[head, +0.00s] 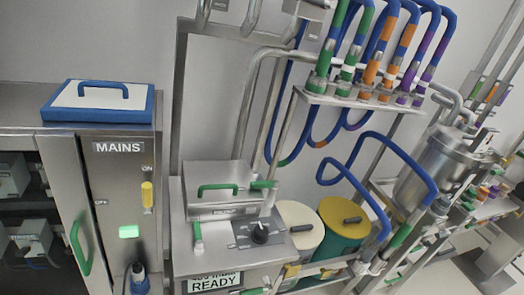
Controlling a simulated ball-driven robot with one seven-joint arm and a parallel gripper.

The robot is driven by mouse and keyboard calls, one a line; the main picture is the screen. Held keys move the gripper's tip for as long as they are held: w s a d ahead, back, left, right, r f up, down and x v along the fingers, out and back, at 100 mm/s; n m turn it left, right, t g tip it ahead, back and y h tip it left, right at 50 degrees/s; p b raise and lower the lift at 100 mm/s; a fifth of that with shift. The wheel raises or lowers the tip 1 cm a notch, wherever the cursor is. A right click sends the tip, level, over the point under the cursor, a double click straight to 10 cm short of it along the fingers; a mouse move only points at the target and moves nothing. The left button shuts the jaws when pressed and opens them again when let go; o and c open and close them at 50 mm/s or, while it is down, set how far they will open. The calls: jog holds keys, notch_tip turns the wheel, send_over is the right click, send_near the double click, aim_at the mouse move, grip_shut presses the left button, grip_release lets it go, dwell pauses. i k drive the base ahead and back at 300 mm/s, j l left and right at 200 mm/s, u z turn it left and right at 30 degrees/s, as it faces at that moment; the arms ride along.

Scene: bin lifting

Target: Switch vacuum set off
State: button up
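A steel unit (182,240) with a sloped top stands at the lower middle. A sign (214,282) on its front reads READY below a partly legible line. A black rotary knob (260,233) sits on a dark dial panel on its top; the dial markings are too small to read. A green-handled lever (197,236) stands left of the panel, and a green bar handle (218,189) is on the raised lid behind. No label names the vacuum set, so I cannot tell for certain that this is it. My gripper is not in view.
A steel MAINS cabinet (118,190) at left has a yellow lever (147,195) beside ON and a lit green lamp (129,232). Yellow-lidded and cream-lidded drums (298,222) stand right of the unit. Coloured hoses (355,165) hang from a rack (350,101).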

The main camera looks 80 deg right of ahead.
aim_at(199, 248)
jog(key=z, duration=1.55)
jog(key=i+j+z, duration=0.35)
jog(key=i+j, duration=0.2)
jog(key=j, duration=0.1)
